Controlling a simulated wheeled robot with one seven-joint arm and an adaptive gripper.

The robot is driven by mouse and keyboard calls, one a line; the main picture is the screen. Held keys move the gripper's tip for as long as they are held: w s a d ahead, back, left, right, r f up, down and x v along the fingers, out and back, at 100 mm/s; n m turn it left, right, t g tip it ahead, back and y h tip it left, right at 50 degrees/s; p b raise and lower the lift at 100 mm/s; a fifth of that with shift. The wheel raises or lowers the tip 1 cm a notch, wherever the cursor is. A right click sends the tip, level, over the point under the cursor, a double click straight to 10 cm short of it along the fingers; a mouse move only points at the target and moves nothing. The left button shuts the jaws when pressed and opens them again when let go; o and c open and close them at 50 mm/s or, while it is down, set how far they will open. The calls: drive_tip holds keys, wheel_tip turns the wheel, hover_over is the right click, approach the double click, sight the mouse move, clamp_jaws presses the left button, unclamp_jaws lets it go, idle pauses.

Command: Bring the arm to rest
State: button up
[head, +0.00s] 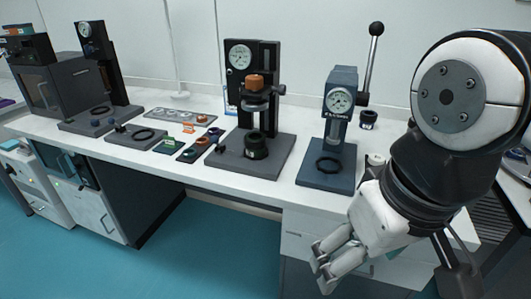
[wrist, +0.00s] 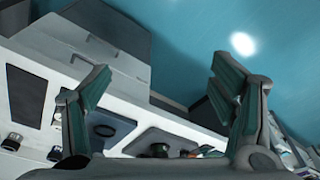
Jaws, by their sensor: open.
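My gripper (head: 335,262) is in front of the bench's front edge at the right of the head view, over the teal floor. It points down and to the left, with my arm folded above it. In the wrist view my gripper (wrist: 160,100) shows its two fingers spread apart with nothing between them. The fingers touch nothing that I can see.
The white bench (head: 215,183) carries a blue lever press (head: 340,115), a black press stand (head: 250,95) and another gauge stand (head: 103,60). A dark cabinet (head: 60,88) stands at the far left. Teal floor (head: 190,255) in front is clear.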

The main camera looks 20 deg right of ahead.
wheel_tip(320, 180, up, 10)
drive_tip(key=t+p, duration=0.2)
drive_tip(key=p, duration=0.6)
drive_tip(key=shift+d, duration=0.1)
